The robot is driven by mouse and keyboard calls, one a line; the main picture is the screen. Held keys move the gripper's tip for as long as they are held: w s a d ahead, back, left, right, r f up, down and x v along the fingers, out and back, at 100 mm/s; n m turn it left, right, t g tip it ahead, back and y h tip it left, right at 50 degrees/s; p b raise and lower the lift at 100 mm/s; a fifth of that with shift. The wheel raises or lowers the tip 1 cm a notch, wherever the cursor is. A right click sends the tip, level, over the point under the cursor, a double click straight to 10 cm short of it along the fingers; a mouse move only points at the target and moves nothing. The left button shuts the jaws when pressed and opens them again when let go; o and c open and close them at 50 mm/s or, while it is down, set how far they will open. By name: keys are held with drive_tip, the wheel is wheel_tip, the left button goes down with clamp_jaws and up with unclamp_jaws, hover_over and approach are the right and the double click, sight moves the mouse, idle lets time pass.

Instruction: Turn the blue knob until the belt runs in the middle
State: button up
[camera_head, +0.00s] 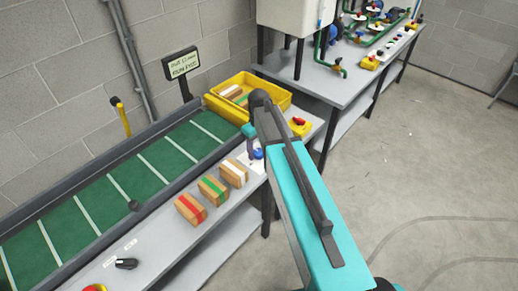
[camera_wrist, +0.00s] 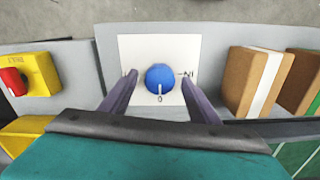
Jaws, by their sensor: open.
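The blue knob (camera_wrist: 160,78) sits on a white square plate (camera_wrist: 135,50) in the wrist view, its white pointer line toward the picture's bottom, at a 0 mark. My gripper (camera_wrist: 158,80) is open, one finger on each side of the knob; I cannot tell whether they touch it. In the head view the knob (camera_head: 257,154) shows small beside my arm, which hides part of the plate. The green belt (camera_head: 133,178) with white cross stripes lies between dark side rails at the left. A small display (camera_head: 184,64) stands behind it; its text is too small to read surely.
Several wooden blocks with coloured bands (camera_head: 213,189) stand on the bench left of the knob. A yellow bin (camera_head: 270,95) with blocks is at the belt's end. A yellow box with a red switch (camera_wrist: 28,75) is left in the wrist view. Floor at right is clear.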

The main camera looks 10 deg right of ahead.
drive_tip(key=c, duration=1.1)
drive_tip(key=shift+o, duration=0.2)
drive_tip(key=shift+n, duration=0.4)
drive_tip(key=n+b, duration=0.1)
drive_tip(key=n, duration=0.2)
drive_tip(key=shift+a+n+b, duration=0.1)
drive_tip(key=shift+n+b, duration=0.45)
drive_tip(key=shift+n, duration=1.45)
